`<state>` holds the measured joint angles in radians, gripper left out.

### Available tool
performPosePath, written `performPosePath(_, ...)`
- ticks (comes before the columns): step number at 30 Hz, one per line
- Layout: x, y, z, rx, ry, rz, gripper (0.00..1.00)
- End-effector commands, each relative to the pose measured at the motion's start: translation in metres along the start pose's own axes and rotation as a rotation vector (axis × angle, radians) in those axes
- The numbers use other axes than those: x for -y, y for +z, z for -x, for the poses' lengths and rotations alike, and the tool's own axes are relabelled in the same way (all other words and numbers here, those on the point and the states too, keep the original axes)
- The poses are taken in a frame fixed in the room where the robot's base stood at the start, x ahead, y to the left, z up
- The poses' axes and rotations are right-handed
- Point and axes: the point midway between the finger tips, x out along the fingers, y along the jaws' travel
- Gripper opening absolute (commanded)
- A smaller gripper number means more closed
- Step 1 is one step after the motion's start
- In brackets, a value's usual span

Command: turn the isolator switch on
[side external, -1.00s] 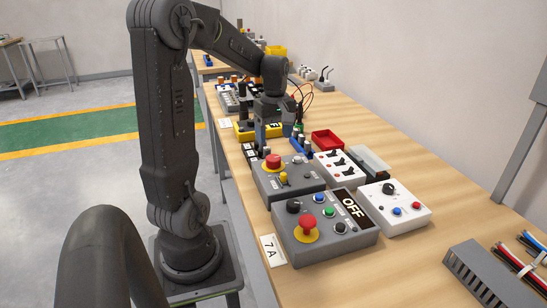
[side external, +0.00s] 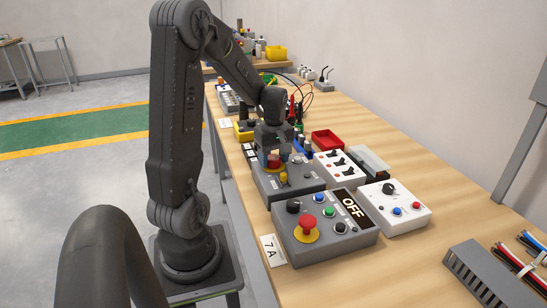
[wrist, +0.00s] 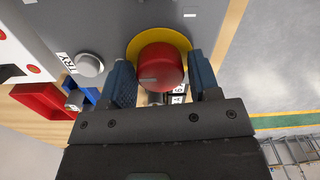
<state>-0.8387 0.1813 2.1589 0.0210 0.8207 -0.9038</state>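A red round knob on a yellow disc (wrist: 160,65), likely the isolator switch, sits on top of a grey control box (side external: 300,182). The knob has a pale mark on its face in the wrist view. My gripper (side external: 272,155) is over this box, pointing down. In the wrist view my gripper (wrist: 163,82) has its blue fingers open, one on each side of the red knob. A narrow gap shows at the right finger; I cannot tell whether the left one touches. In the side view the gripper partly hides the knob.
A nearer grey box (side external: 325,240) has a red mushroom button, several knobs and an "OFF" display. A white switch box (side external: 340,168), a white box with a black knob (side external: 393,208) and a red tray (side external: 327,140) stand close by.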

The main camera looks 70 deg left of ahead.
Motion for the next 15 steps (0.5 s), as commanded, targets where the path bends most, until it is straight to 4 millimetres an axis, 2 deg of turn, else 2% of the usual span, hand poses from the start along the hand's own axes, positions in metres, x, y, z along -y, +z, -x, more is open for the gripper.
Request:
performPosePath(1, -0.0001, 0.0, 0.0002, 0.0, 0.0, 0.0, 0.52)
performPosePath(10, -0.0001, -0.0001, 0.0004, 0.0, 0.0, 0.0, 0.23)
performPosePath(15, -0.0001, -0.0001, 0.0005, -0.001, 0.0, -0.007, 0.22)
